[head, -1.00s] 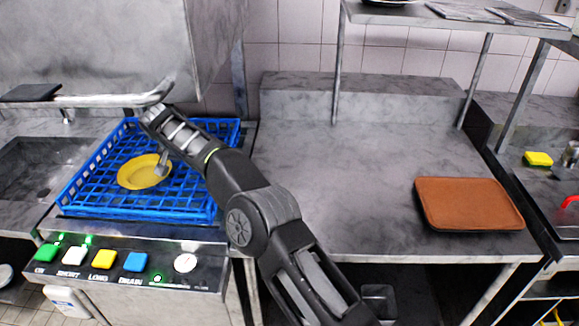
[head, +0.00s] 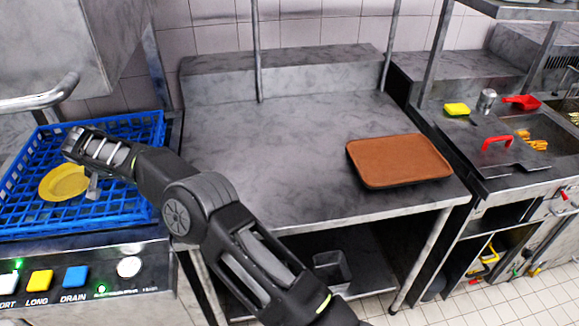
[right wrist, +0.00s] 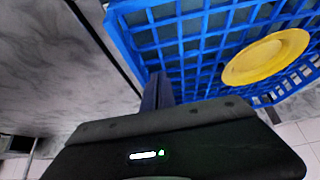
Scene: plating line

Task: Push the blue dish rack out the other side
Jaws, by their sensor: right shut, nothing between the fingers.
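The blue dish rack (head: 135,207) sits on the dishwasher's bed at the left of the head view, its left part cut off by the picture edge. A yellow plate (head: 64,183) lies in it. My right arm reaches across from the lower right. Its shut, empty gripper (head: 94,187) points down over the rack, just right of the plate. The right wrist view shows the rack's blue lattice (right wrist: 187,42) and the plate (right wrist: 266,57) beyond the dark fingers (right wrist: 156,90). I cannot tell whether the fingers touch the rack. My left gripper is not in view.
The raised steel hood (head: 65,45) with its bar handle (head: 45,98) is above the rack. A button panel (head: 95,275) runs along the front. The steel counter (head: 260,150) to the right is mostly clear, with a brown tray (head: 400,160) at its right end.

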